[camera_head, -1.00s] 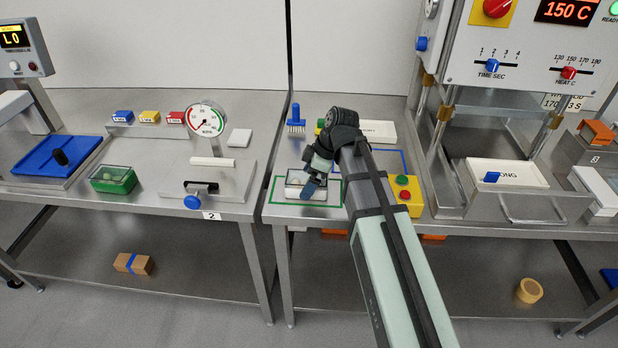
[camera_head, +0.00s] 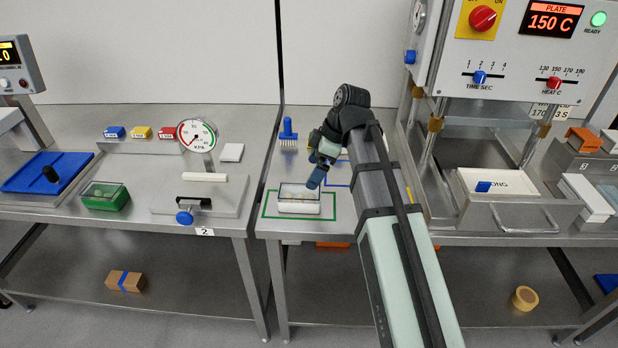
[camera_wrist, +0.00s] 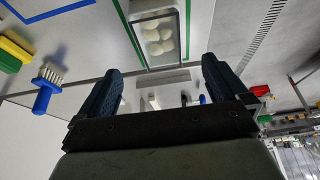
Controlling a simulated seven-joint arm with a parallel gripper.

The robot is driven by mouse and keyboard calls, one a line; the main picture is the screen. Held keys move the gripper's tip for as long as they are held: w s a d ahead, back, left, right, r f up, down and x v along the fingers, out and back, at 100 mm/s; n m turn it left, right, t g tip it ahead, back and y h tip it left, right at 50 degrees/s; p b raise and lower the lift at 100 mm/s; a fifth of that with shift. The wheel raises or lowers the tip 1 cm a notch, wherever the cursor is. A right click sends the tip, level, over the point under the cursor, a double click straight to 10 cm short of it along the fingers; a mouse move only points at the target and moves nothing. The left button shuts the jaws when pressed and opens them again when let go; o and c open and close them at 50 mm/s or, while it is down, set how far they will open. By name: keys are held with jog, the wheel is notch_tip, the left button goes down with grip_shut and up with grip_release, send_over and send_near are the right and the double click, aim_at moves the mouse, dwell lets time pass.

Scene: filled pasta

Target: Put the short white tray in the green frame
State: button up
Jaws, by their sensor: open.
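The short white tray (camera_head: 298,207) sits on the right-hand bench inside the green frame (camera_head: 263,207), a green outline on the steel top. It has a clear upper part, and several pale round pieces show in it in the wrist view. The tray (camera_wrist: 158,30) is beyond the fingertips there, between the green lines. My gripper (camera_head: 318,176) is just above and right of the tray's back right corner, apart from it. In the wrist view my gripper (camera_wrist: 162,85) has its two dark fingers wide apart with nothing between them.
A blue outline (camera_head: 338,186) lies behind and right of the green one, partly hidden by my arm. A blue brush (camera_head: 288,131) stands at the back. The press with a drawer (camera_head: 500,205) is to the right. A gap separates this bench from the left one with its gauge (camera_head: 197,134).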

jog(key=shift+v, duration=1.25)
